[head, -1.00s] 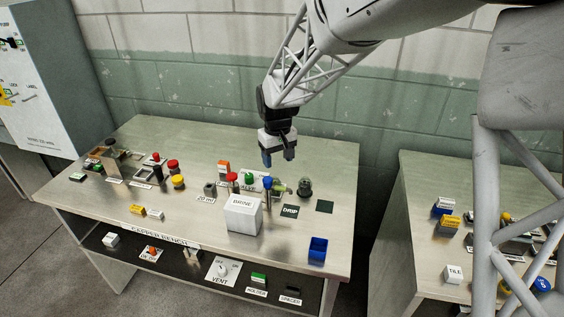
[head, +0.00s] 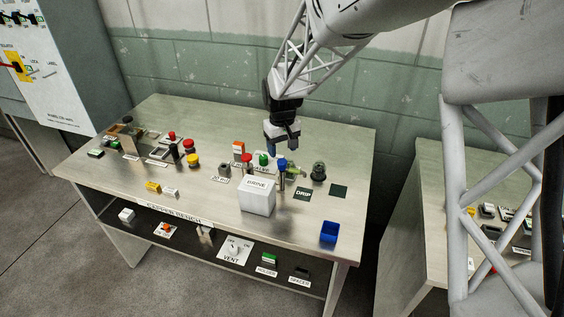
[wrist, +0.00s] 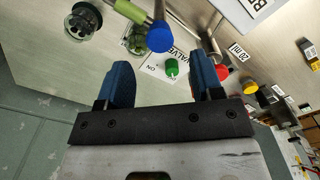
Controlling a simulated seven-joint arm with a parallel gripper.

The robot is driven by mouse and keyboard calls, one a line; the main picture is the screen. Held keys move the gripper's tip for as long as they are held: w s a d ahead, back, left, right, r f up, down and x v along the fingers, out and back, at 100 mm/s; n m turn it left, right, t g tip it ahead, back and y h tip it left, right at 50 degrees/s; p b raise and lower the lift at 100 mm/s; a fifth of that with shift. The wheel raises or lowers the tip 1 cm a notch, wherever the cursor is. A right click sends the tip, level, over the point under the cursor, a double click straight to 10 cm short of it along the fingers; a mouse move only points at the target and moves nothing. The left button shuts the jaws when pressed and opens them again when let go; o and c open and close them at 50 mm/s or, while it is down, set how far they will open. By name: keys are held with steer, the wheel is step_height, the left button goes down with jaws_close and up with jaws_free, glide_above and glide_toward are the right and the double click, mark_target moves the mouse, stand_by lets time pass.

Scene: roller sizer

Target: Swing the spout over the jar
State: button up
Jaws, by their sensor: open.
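A blue-capped upright post (head: 281,170) stands behind the white BRINE block; its blue cap also shows in the wrist view (wrist: 160,37). A green-sleeved tube (head: 297,172) lies beside it, probably the spout; the sleeve and grey metal tube show in the wrist view (wrist: 127,9). A dark greenish, glassy round thing (head: 318,172), possibly the jar, stands to the right; it also shows in the wrist view (wrist: 83,20). My gripper (head: 283,149) is open and empty above the bench, near the blue cap; its two blue fingers show in the wrist view (wrist: 162,80).
The BRINE block (head: 257,199) stands in front of the post. A green button (head: 263,159) is by the VALVE label and a red-topped post (head: 247,160) is left. A DRIP label (head: 303,194), dark square (head: 338,191) and blue bin (head: 329,232) lie right.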

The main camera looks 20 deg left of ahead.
mark_target(282, 161)
steer(key=shift+f, duration=3.05)
jaws_close()
